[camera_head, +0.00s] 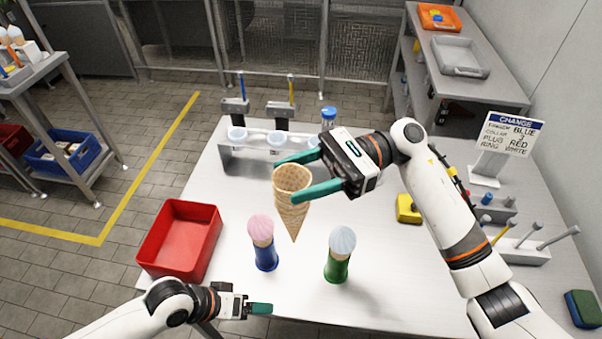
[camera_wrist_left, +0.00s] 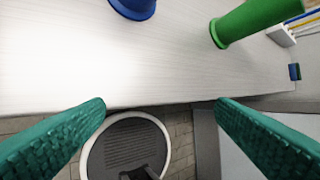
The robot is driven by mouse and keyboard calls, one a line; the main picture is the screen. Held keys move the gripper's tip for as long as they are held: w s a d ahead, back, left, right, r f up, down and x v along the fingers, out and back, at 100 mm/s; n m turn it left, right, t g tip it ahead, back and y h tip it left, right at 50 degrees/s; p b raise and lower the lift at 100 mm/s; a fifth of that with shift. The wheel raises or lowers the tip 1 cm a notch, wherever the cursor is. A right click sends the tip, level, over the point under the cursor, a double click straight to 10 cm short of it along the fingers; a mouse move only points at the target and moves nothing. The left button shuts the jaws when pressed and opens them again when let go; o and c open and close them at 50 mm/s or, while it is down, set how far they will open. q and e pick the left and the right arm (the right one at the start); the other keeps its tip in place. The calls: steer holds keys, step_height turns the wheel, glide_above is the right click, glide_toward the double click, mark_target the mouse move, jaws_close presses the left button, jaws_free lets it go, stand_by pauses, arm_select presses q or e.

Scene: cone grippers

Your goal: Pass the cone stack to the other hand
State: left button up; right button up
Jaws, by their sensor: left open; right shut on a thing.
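The cone stack (camera_head: 292,196) is tan waffle cones, point down, held above the table (camera_head: 310,300) in the head view. My right gripper (camera_head: 287,178) is shut on the cone stack, its green fingers on either side near the rim. My left gripper (camera_head: 262,309) is low at the table's front edge, left of and below the cones. In the left wrist view its two green fingers are wide apart with nothing between them.
A pink-topped cone in a blue holder (camera_head: 265,256) and a pale-blue-topped cone in a green holder (camera_head: 337,268) stand below the stack. A red bin (camera_head: 180,240) is at the left. A rack (camera_head: 255,160) stands behind; a yellow block (camera_head: 408,209) lies right.

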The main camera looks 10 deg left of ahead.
arm_select(q)
steer(key=s+a+f+n+y, duration=0.1)
steer(key=s+a+f+y, duration=0.1)
steer(key=a+f, duration=0.45)
steer(key=s+a+f+n+g+y, duration=0.15)
steer(key=a+f, duration=0.25)
steer(key=f, duration=0.6)
steer(key=s+a+f+t+y, duration=0.1)
steer(key=s+a+f+y, duration=0.1)
steer(key=a+f, duration=0.45)
steer(key=s+d+f+m+g, duration=0.1)
steer(key=s+d+f+m, duration=0.1)
steer(key=s+d+f, duration=0.2)
steer(key=s+d+f+m+g, duration=0.1)
steer(key=s+d+f+m, duration=0.2)
steer(key=s+f, duration=0.7)
steer(key=s+d, duration=0.2)
steer(key=s, duration=0.1)
steer(key=shift+d+f+y, duration=0.15)
steer(key=shift+f+y, duration=0.1)
steer(key=shift+y, duration=0.1)
